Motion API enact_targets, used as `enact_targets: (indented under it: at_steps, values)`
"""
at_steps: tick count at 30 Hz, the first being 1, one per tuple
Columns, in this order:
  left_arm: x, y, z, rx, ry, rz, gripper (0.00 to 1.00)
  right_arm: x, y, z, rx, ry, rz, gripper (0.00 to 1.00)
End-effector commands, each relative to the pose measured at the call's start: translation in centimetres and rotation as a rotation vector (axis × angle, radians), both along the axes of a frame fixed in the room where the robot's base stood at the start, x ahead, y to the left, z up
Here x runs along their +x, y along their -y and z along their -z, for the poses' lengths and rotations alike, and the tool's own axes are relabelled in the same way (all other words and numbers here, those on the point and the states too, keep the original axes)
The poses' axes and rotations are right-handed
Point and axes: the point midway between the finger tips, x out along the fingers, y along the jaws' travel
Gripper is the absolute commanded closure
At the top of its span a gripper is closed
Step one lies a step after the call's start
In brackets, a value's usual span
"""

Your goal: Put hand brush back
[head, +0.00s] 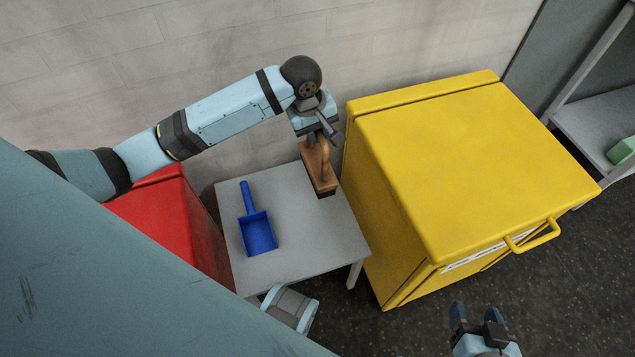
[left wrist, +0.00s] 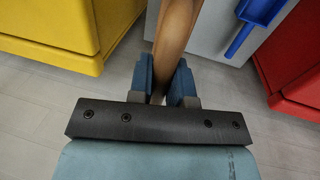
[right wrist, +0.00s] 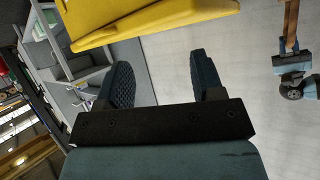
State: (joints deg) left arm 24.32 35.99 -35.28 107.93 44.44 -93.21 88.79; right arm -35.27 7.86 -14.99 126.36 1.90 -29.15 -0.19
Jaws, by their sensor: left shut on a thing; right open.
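The hand brush (head: 318,168) has a brown wooden body and dark bristles at its lower edge. My left gripper (head: 322,138) is shut on its handle and holds it over the right back part of the small grey table (head: 310,240). I cannot tell whether the bristles touch the tabletop. In the left wrist view the wooden handle (left wrist: 174,40) runs between the closed fingers. A blue dustpan (head: 257,230) lies on the table to the left of the brush. My right gripper (head: 478,318) is open and empty, low in front of the yellow box.
A large yellow box (head: 480,160) with a front handle stands right of the table. A red box (head: 180,215) stands left of it. A white brick wall (head: 150,60) is behind. A grey shelf (head: 600,115) holds a green item (head: 622,150) at the far right.

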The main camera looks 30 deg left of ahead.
Motion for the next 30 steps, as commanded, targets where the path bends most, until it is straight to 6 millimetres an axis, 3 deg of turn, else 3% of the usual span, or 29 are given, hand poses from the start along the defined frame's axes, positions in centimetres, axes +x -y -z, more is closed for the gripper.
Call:
enact_targets:
  at_steps: [3,13,21,30]
  values:
    - [0.0,-0.1,3.4,0.001,-0.001,0.000,1.00,0.0,-0.2,0.7,0.011,0.007,-0.003,0.39]
    - [0.1,0.0,11.4,0.001,0.001,0.002,1.00,0.2,-0.7,0.5,0.047,0.048,-0.011,0.39]
    - [0.1,0.0,13.9,0.001,0.002,0.003,1.00,1.5,-1.5,-2.2,0.089,0.154,-0.028,0.39]
    - [0.0,0.0,17.6,0.000,0.001,0.003,1.00,1.8,-2.6,-2.9,0.147,0.224,-0.038,0.39]
